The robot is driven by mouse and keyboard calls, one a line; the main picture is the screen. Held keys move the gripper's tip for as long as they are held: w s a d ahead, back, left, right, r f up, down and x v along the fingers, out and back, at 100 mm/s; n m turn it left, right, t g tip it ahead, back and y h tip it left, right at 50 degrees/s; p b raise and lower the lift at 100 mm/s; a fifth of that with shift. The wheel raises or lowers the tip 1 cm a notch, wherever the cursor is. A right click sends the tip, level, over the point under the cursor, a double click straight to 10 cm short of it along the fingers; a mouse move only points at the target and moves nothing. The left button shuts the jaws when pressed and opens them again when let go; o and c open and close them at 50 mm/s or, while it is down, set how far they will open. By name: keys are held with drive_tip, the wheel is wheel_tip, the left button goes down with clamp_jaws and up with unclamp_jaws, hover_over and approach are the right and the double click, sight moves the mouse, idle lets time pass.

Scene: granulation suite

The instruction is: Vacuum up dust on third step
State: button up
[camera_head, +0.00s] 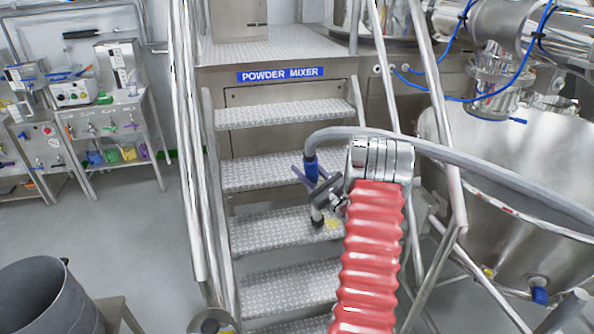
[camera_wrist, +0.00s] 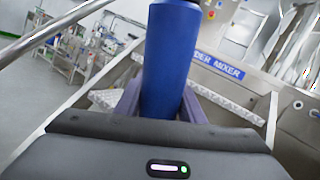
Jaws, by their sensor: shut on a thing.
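My gripper (camera_head: 318,182) is shut on the blue handle (camera_head: 311,165) of a vacuum wand with a grey hose (camera_head: 455,165). The handle fills the middle of the wrist view (camera_wrist: 172,60), between the purple fingers of my gripper (camera_wrist: 160,105). The wand's dark lower end (camera_head: 317,216) is over the right part of a metal step (camera_head: 265,232). I cannot tell whether it touches the step. A patch of yellow dust (camera_head: 333,223) lies on that step, just right of the wand's end. My red-sleeved arm may hide part of it.
Metal handrails (camera_head: 190,150) flank the stairs. A large steel vessel (camera_head: 510,220) stands at right, a grey bin (camera_head: 45,300) at front left. A bench (camera_head: 115,105) stands at back left; floor is clear between.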

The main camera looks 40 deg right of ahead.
drive_tip(key=s+d, duration=0.3)
drive_tip(key=d, duration=0.2)
drive_tip(key=shift+s+d+r, duration=0.15)
drive_tip(key=shift+s+d, duration=0.05)
drive_tip(key=shift+d, duration=0.15)
idle(0.5)
idle(0.7)
wheel_tip(320, 180, up, 8)
idle(0.9)
